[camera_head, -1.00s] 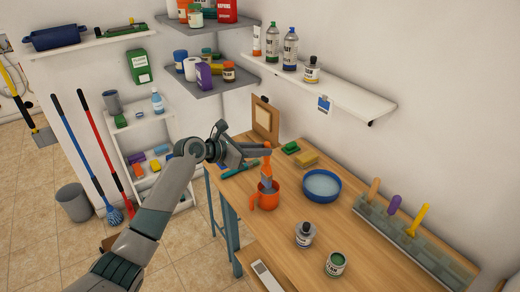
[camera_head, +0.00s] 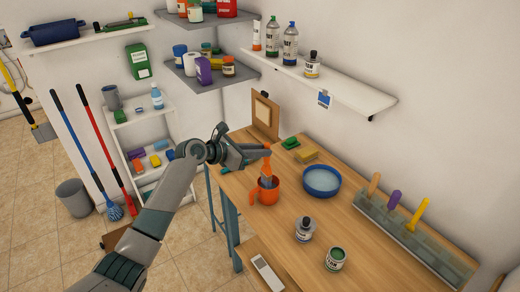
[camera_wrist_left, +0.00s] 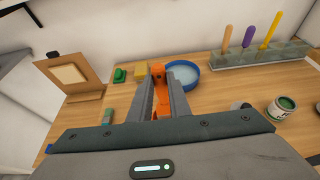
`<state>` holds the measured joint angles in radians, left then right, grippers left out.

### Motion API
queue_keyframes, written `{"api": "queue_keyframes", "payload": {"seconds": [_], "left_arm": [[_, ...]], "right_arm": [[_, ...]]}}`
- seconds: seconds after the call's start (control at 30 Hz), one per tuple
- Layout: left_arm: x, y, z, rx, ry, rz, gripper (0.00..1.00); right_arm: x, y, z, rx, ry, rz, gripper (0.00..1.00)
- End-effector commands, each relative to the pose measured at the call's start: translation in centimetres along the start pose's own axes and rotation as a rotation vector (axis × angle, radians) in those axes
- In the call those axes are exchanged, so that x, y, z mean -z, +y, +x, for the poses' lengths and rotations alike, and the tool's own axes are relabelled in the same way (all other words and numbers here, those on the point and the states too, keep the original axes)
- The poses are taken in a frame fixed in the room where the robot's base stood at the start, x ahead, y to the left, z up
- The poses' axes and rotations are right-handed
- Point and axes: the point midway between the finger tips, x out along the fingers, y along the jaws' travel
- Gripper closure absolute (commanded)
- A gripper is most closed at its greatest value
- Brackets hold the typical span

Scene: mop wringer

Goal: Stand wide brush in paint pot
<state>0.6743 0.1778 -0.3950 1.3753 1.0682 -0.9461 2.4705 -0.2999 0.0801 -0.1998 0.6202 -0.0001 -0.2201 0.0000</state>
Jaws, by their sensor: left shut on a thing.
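The wide brush (camera_head: 266,167) has an orange handle and hangs upright, head down, at the mouth of the orange paint pot (camera_head: 268,194). Its lower end is hidden by the pot, so I cannot tell whether it touches the bottom. The pot stands upright on the table with its handle to the left. My left gripper (camera_head: 267,149) is shut on the brush handle above the pot. In the left wrist view the orange brush (camera_wrist_left: 160,98) lies between the two fingers. My right gripper is not in view.
A blue bowl (camera_head: 321,182) stands right of the pot, with sponges (camera_head: 306,155) behind it. A grey-labelled bottle (camera_head: 304,230) and a green-paint tin (camera_head: 335,259) are in front. A rack (camera_head: 420,237) of handled tools lines the right edge. Bare wood lies between.

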Motion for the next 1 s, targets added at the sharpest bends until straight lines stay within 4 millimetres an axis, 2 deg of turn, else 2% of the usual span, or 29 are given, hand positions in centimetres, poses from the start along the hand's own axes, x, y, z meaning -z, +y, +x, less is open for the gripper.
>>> {"api": "queue_keyframes", "payload": {"seconds": [1.0], "left_arm": [[2.4,0.0,1.0,-0.001,-0.001,-0.001,1.00]], "right_arm": [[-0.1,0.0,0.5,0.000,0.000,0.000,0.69]]}}
